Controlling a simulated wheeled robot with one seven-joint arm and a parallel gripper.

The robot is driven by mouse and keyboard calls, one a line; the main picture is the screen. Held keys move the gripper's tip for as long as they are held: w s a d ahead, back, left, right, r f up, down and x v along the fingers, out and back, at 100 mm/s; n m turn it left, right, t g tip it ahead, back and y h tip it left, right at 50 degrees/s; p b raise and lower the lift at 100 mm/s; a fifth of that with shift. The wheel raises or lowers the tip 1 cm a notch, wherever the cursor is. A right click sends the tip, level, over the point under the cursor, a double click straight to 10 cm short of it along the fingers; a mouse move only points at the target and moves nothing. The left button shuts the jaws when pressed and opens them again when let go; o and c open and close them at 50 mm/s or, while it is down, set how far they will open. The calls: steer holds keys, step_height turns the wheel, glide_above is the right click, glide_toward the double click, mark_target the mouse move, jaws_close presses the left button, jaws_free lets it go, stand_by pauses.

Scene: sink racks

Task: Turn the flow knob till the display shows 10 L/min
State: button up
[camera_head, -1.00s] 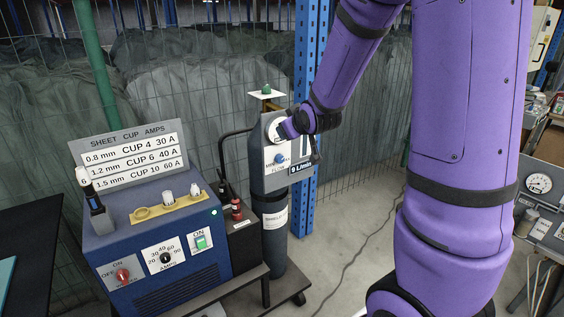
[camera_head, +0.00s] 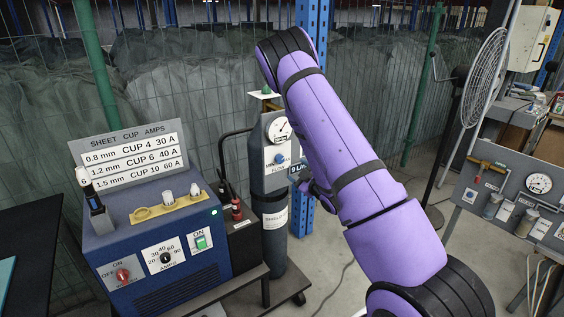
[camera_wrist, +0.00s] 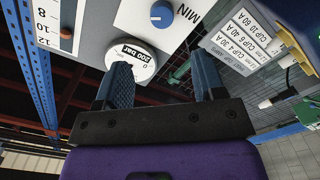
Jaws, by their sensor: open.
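The blue flow knob (camera_head: 280,159) sits on the grey regulator panel (camera_head: 257,180) of the gas cylinder. In the wrist view the knob (camera_wrist: 162,14) is at the top edge, beyond my fingertips. The display (camera_head: 296,169) is on the panel's lower right. Its start reads "9 L"; my arm hides the rest. My gripper (camera_wrist: 163,75) is open and empty, with its two blue-grey fingers apart and clear of the knob. In the head view my arm mostly hides it.
A round pressure gauge (camera_head: 279,129) is above the knob; in the wrist view the gauge (camera_wrist: 133,58) lies close to one finger. A blue welding unit (camera_head: 160,240) stands left of the cylinder (camera_head: 274,250). A blue post (camera_head: 311,60) is behind the panel.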

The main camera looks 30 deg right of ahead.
mark_target(281, 160)
steer(key=w, duration=1)
steer(key=shift+w+a+f, duration=0.15)
steer(key=shift+w+f, duration=0.1)
steer(key=shift+f, duration=0.05)
steer(key=c, duration=0.9)
